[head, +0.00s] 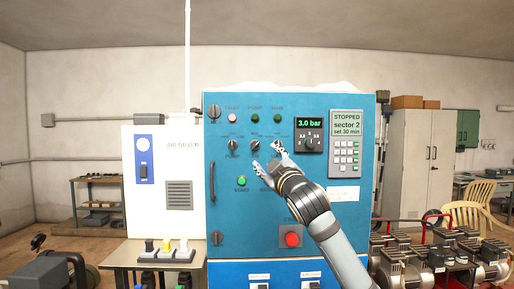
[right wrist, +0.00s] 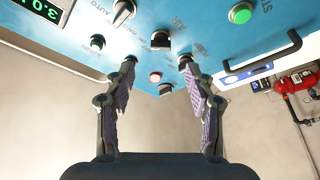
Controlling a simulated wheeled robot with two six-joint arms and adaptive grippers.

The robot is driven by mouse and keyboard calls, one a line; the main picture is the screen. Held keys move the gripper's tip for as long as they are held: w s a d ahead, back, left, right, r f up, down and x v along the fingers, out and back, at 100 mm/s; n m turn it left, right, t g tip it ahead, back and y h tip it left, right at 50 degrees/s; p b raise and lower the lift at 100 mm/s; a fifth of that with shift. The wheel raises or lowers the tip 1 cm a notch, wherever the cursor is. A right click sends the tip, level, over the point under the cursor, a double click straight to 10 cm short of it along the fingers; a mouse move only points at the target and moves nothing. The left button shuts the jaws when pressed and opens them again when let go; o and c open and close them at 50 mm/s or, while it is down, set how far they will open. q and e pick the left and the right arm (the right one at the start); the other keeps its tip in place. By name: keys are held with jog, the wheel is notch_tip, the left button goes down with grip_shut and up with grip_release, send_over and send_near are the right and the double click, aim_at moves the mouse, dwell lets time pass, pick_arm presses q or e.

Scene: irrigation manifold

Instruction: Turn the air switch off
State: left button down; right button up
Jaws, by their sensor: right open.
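The blue control panel (head: 270,215) stands upright ahead. Black selector knobs (head: 233,145) and (head: 255,145) sit in a row on its upper part. The right wrist view also shows black knobs (right wrist: 160,40) and (right wrist: 123,12) on the panel. My right gripper (head: 267,157) is open in front of the panel, just below and right of these knobs. In the right wrist view its fingers (right wrist: 157,66) are spread with nothing between them. My left gripper is out of view.
A white cabinet marked as an air dryer (head: 158,210) stands left, with a blue switch plate (head: 145,172). The panel has a vertical handle (head: 211,183), a green button (head: 241,181), a red button (head: 291,239), a pressure display (head: 309,124) and a keypad (head: 346,156).

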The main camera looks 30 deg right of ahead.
aim_at(256, 146)
jog(key=p+x, duration=0.5)
jog(key=x, duration=0.4)
jog(key=shift+w+a+r, duration=0.1)
jog(key=shift+r, duration=0.1)
jog(key=shift+w+f, duration=0.1)
jog(key=shift+w, duration=0.1)
